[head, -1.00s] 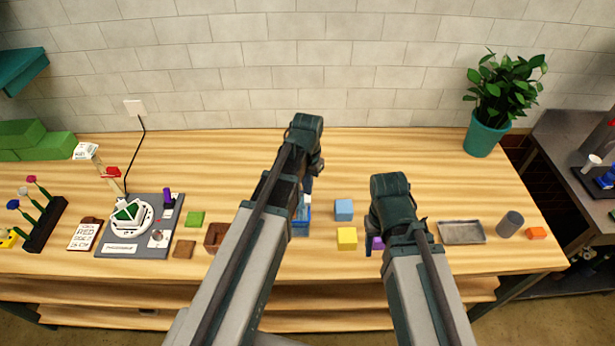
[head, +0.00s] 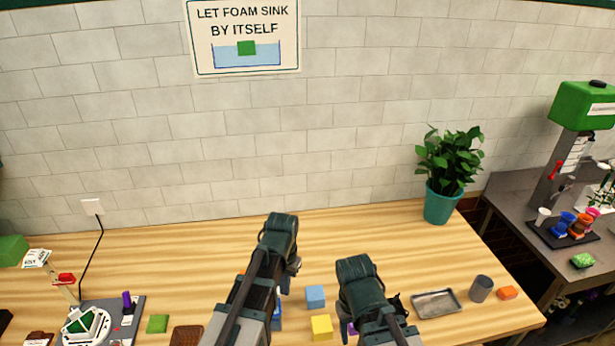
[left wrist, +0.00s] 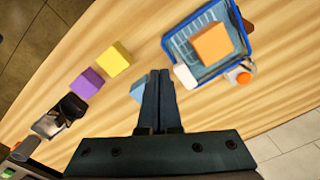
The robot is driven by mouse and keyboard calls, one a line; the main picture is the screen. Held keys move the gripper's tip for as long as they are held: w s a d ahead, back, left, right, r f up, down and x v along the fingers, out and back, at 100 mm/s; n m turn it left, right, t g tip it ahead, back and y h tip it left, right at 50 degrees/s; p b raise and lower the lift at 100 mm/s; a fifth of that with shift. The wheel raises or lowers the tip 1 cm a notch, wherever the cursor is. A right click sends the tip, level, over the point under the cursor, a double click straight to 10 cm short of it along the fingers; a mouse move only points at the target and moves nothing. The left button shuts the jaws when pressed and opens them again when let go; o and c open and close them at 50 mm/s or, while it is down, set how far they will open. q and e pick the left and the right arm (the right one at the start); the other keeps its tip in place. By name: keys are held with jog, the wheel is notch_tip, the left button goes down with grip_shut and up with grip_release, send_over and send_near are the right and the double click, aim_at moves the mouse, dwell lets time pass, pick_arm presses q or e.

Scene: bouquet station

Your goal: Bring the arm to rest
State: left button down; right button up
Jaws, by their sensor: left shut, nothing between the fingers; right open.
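My left gripper (head: 292,266) hangs over the middle of the table, beside the light blue block, its fingers mostly hidden by the arm in the head view. In the left wrist view its two fingers (left wrist: 160,98) are pressed together with nothing between them, above the table. They partly cover the light blue block (left wrist: 139,90). My right gripper (head: 396,303) is further right, close to the purple block and left of the metal tray; it is open, though its fingers are largely hidden by the wrist.
The table (head: 370,235) is clear behind both arms. Near them are a light blue block (head: 315,296), a yellow block (head: 321,327), a metal tray (head: 436,304) and a grey cup (head: 481,288). A blue basket (left wrist: 205,38) holds an orange block (left wrist: 212,44). A potted plant (head: 441,205) stands at the back right.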

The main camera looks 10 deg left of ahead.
pick_arm(q)
jog(key=shift+m+y, duration=0.4)
jog(key=shift+y, duration=0.1)
jog(key=s+d+f+b, duration=0.2)
jog(key=s+f, duration=0.1)
jog(key=s+d+f+b, duration=0.2)
jog(key=s+f+b, duration=0.1)
jog(key=s, duration=0.1)
jog(key=s+d+f+b, duration=0.3)
jog(key=s+f, duration=0.1)
jog(key=shift+s, duration=0.1)
pick_arm(e)
notch_tip(320, 180, down, 10)
jog(key=shift+f, duration=0.1)
pick_arm(q)
jog(key=shift+d+r, duration=0.1)
